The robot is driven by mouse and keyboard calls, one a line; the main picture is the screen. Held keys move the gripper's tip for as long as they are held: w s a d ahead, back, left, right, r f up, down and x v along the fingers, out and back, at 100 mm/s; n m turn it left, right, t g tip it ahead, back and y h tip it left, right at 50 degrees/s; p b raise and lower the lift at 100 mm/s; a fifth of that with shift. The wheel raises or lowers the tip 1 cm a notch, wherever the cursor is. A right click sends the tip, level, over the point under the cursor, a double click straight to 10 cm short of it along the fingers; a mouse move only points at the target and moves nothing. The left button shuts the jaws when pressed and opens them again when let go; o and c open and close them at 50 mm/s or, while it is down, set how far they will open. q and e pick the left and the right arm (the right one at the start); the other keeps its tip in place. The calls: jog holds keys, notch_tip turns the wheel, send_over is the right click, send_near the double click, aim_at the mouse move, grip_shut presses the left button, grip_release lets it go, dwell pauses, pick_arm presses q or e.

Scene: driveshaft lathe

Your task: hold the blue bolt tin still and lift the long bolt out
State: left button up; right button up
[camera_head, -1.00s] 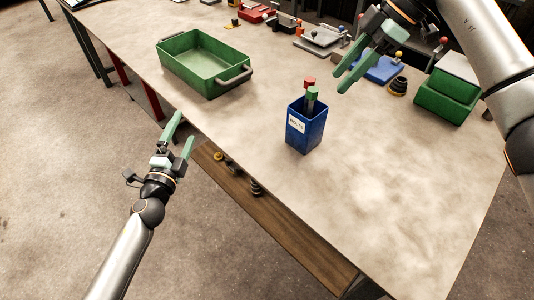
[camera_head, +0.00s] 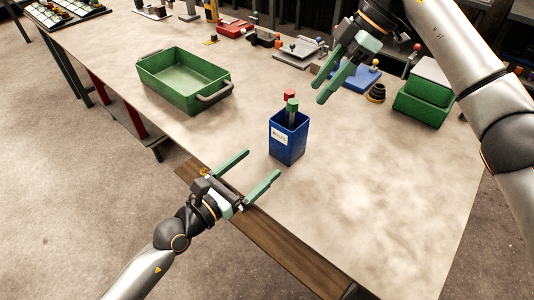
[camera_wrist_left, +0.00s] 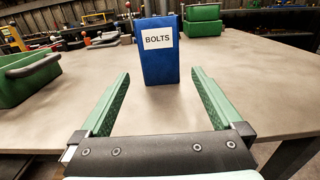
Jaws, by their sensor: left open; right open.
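The blue bolt tin (camera_head: 288,143) stands upright on the table, with a white label on its side. My right gripper (camera_head: 318,92) is open above the table, behind and to the right of the tin, touching nothing.
A green tray (camera_head: 185,98) with handles sits on the table (camera_head: 370,190) left of the tin. Green bins (camera_head: 424,100), a dark ringed part (camera_head: 376,93) and several tools stand along the back. The table right of the tin is clear.

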aim_at(288, 141)
pick_arm(q)
jog(key=x, duration=1.1)
jog(key=shift+w+d, duration=0.2)
jog(key=shift+w, duration=0.15)
jog(key=c, duration=1.2)
jog(key=shift+f, duration=0.25)
dwell(0.4)
